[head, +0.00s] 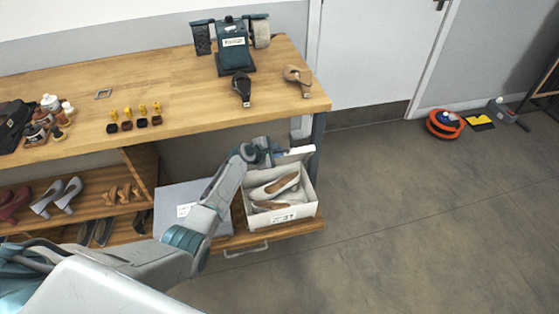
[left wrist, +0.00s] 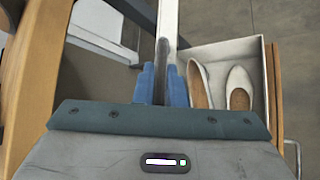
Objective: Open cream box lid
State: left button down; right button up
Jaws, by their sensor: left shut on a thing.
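The cream box (head: 283,216) stands on the lower shelf at its right end, with a pair of cream shoes (head: 273,187) inside. Its lid (head: 299,154) is raised at the back, so the box is open from above. My left gripper (head: 277,151) is shut on the lid at the rear of the box. In the left wrist view the fingers (left wrist: 162,84) pinch the lid (left wrist: 168,20), seen edge-on as a pale strip. The open box (left wrist: 222,50) and shoes (left wrist: 238,88) show to its right. My right gripper is out of view.
A grey box (head: 180,205) lies left of the cream box, partly behind my left arm. The wooden worktop (head: 190,85) overhangs the shelf, its leg (head: 318,140) close to the lid. Floor at right is mostly clear, with an orange reel (head: 444,124) farther off.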

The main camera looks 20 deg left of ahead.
pick_arm(q)
jog(key=shift+n+g, duration=0.3)
jog(key=shift+g, duration=0.1)
jog(key=w, duration=0.1)
jog(key=w+a+r, duration=0.1)
jog(key=w+a, duration=0.1)
jog(key=shift+w+r, duration=0.1)
jog(key=shift+r, duration=0.25)
jog(key=shift+w+a+r+b, duration=0.45)
jog(key=shift+w+a, duration=0.15)
jog(key=shift+w, duration=0.2)
jog(key=c, duration=1.8)
grip_release()
jog(key=shift+o, duration=0.2)
jog(key=shift+s, duration=0.1)
jog(key=p+v, duration=0.1)
jog(key=v, duration=0.9)
jog(key=shift+s+a+r, duration=0.2)
jog(key=shift+a, duration=0.05)
